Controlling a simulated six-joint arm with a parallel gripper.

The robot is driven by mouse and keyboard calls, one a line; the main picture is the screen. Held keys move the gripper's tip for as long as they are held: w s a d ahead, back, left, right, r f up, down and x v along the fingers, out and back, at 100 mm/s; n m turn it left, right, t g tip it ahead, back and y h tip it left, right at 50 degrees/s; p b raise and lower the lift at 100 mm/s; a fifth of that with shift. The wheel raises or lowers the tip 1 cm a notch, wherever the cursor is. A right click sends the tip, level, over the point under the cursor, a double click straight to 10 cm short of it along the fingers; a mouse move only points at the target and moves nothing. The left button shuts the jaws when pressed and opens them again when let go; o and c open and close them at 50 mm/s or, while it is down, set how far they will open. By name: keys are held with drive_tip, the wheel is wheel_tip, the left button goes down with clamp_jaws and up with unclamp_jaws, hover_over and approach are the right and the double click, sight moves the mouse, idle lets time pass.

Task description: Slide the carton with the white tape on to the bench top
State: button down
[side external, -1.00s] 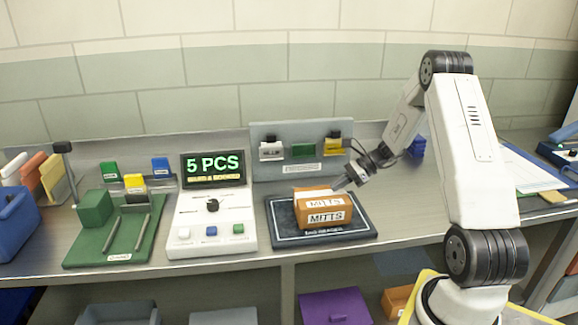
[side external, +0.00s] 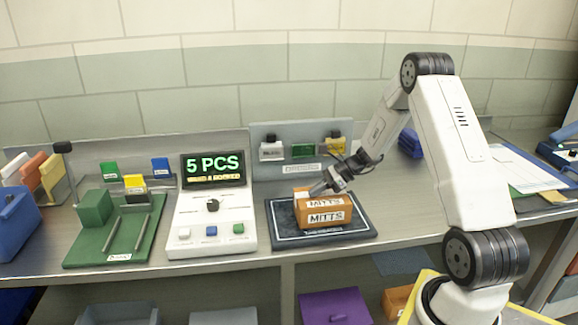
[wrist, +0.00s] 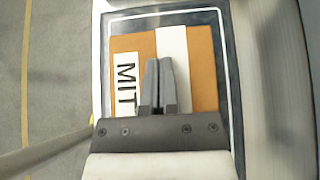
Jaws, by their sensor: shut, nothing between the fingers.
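An orange-brown carton (side external: 340,216) labelled MITTS sits on a dark flat pad (side external: 283,236) with a white border line. In the wrist view the carton (wrist: 204,62) fills the middle, with a white tape strip (wrist: 173,45) running along its top beside the MITTS label. My gripper (side external: 314,191) is shut and empty, its fingertips at the carton's top toward the left end. In the wrist view my gripper (wrist: 159,62) points at the tape; I cannot tell whether the tips touch it. The bench top (side external: 400,222) is bare steel around the pad.
A white counter unit (side external: 212,215) reading 5 PCS stands left of the pad, with a green fixture board (side external: 85,255) farther left. A grey rack (side external: 262,170) stands behind the pad. Bare bench lies to the right of the pad.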

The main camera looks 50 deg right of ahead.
sight(346, 194)
drive_tip(key=shift+s+f, duration=0.2)
drive_tip(key=shift+f, duration=0.15)
drive_tip(key=s+d, duration=0.7)
drive_tip(key=shift+s+d, duration=0.35)
